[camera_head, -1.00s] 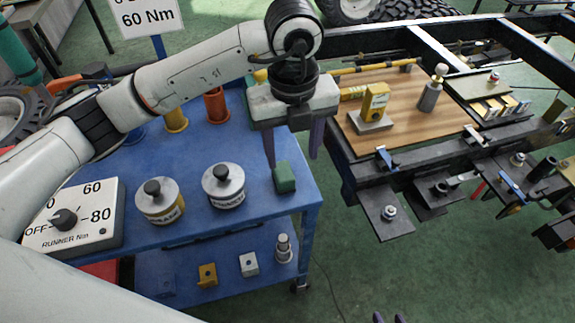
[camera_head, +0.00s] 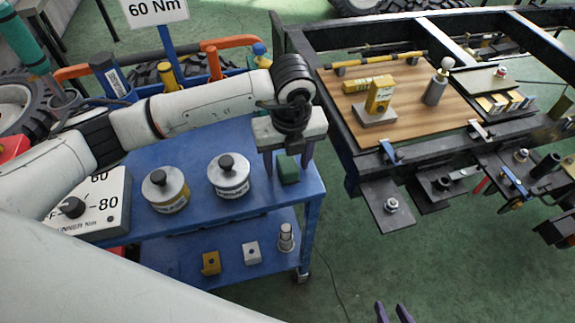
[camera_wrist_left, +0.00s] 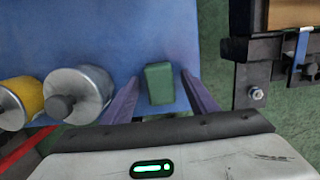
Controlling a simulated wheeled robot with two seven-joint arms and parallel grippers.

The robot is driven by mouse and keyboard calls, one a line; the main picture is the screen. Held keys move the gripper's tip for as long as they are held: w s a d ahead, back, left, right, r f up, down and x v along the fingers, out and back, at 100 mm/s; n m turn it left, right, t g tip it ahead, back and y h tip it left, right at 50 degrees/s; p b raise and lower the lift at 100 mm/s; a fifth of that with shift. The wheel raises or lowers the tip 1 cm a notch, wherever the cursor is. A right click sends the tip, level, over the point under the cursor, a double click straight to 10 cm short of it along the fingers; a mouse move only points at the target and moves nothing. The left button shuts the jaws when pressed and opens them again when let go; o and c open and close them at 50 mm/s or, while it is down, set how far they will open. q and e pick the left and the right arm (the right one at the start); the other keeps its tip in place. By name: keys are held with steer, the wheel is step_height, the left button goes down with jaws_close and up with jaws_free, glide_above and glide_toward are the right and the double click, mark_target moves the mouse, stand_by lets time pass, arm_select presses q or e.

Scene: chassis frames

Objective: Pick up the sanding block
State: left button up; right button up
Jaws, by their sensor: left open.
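The sanding block is a small green block (camera_head: 288,169) on the blue cart top near its right edge. It also shows in the left wrist view (camera_wrist_left: 159,84), between the two purple fingers. My left gripper (camera_head: 287,168) is open above and around the block, with a finger on each side. I cannot tell whether the fingers touch it. Two purple fingertips of my right gripper (camera_head: 394,312) show at the bottom edge of the head view, apart from each other with nothing visible between them.
Two lidded round tins, one yellow-banded (camera_head: 166,190) and one white-banded (camera_head: 229,176), stand left of the block. A torque box (camera_head: 92,205) is further left. The black chassis frame (camera_head: 368,160) with a wooden board (camera_head: 425,125) stands to the right of the cart.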

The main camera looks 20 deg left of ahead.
mark_target(287, 163)
arm_select(q)
steer(key=c, duration=1.2)
steer(key=shift+o, duration=0.2)
step_height(287, 163, up, 10)
steer(key=shift+r+b, duration=0.1)
steer(key=shift+b, duration=0.25)
steer(key=o, duration=0.5)
steer(key=c, duration=0.4)
steer(key=shift+o, duration=0.2)
